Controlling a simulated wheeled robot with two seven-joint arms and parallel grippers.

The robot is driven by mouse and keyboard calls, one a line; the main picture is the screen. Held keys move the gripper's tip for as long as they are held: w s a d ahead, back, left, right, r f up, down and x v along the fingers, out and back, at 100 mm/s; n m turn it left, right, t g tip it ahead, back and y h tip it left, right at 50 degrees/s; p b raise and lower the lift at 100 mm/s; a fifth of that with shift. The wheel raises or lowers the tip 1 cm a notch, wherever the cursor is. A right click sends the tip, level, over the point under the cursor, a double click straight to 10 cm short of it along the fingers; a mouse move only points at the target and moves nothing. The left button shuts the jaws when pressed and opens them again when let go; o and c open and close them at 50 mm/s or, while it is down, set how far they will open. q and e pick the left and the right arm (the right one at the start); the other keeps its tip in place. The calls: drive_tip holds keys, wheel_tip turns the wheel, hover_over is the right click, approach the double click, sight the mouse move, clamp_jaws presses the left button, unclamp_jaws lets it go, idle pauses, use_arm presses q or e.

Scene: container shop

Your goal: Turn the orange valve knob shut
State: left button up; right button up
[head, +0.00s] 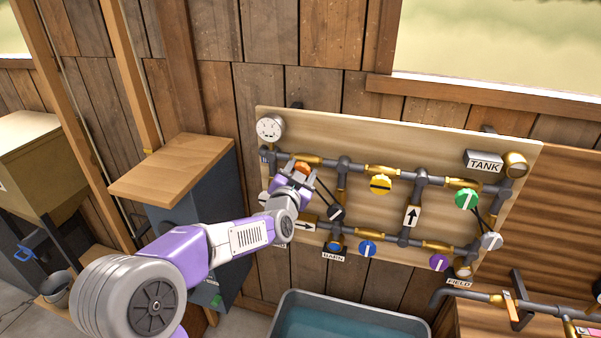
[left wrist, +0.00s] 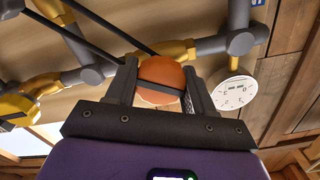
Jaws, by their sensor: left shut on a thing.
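The orange valve knob (head: 302,167) sits on the upper pipe at the left of the wooden valve board (head: 330,128). My left gripper (head: 297,176) reaches up to it and is shut on it. In the left wrist view the orange knob (left wrist: 161,78) lies between the two fingers, with a dark bar across its face. The gripper (left wrist: 162,92) hides part of the knob in the head view. My right gripper is not in view.
Yellow (head: 380,184), green (head: 466,199), blue (head: 367,248) and purple (head: 438,263) knobs share the board. A pressure gauge (head: 270,127) is just left of the orange knob. A blue-grey trough (head: 290,308) stands below, and a wood-topped cabinet (head: 165,165) stands left.

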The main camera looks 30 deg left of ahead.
use_arm(q)
drive_tip(key=m, duration=0.3)
drive_tip(key=m+p, duration=0.1)
drive_tip(key=m, duration=0.1)
drive_tip(key=shift+r+m, duration=0.25)
drive_tip(key=shift+m, duration=0.05)
drive_tip(key=m+p, duration=0.1)
drive_tip(key=m, duration=0.4)
drive_tip(key=shift+d, duration=0.1)
drive_tip(key=shift+f, duration=0.1)
drive_tip(key=o, duration=1)
drive_tip(key=shift+w+f, duration=0.1)
drive_tip(key=shift+o, duration=0.2)
drive_tip(key=shift+s, duration=0.25)
drive_tip(key=v, duration=0.7)
drive_tip(key=shift+b, duration=0.45)
